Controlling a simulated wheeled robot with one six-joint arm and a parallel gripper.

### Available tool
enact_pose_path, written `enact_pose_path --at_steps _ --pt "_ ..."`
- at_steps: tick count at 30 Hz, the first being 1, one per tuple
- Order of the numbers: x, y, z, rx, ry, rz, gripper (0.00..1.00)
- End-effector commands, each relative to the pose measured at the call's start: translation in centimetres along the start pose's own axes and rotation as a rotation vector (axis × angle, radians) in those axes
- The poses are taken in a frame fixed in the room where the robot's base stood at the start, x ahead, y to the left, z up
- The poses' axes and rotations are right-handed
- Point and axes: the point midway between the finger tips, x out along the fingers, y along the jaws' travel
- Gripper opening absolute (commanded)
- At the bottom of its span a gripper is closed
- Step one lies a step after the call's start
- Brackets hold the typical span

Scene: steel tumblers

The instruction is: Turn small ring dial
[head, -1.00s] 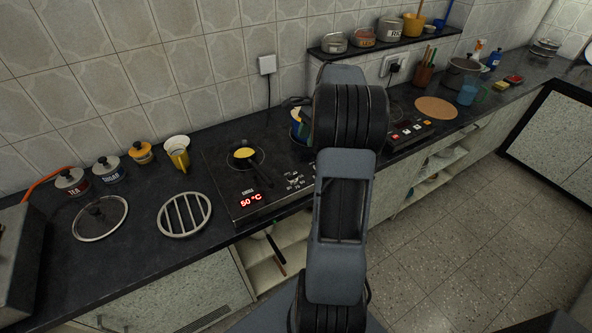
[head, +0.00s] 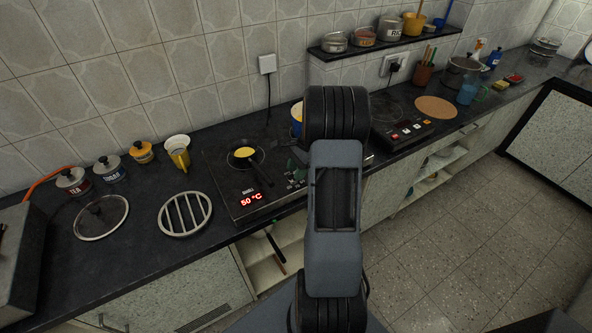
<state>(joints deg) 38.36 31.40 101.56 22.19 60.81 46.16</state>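The black cooktop (head: 222,172) has a red "50 °C" display near its front edge. White markings of a dial area (head: 293,177) show at its right, close to the left edge of my arm. The small ring dial itself is too small and covered to make out clearly. A dark greenish shape, probably part of my gripper (head: 297,166), shows over these markings beside the arm. The rest of the gripper is hidden behind my arm, so its fingers and any contact cannot be seen.
A small pan (head: 243,155) with yellow contents sits on the cooktop, its handle pointing toward the dial area. A blue and yellow pot (head: 297,113) stands behind, partly hidden. A second cooker (head: 408,131) is at right. A round grille (head: 185,214) and glass lid (head: 101,217) lie left.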

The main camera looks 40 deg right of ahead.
Motion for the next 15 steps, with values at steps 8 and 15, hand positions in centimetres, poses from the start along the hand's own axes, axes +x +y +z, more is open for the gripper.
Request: enact_pose_path --at_steps 8,15 --pt "0.35 0.02 0.02 0.0 0.0 0.001 0.38" --pt "0.33 0.02 0.01 0.0 0.0 0.001 0.24"
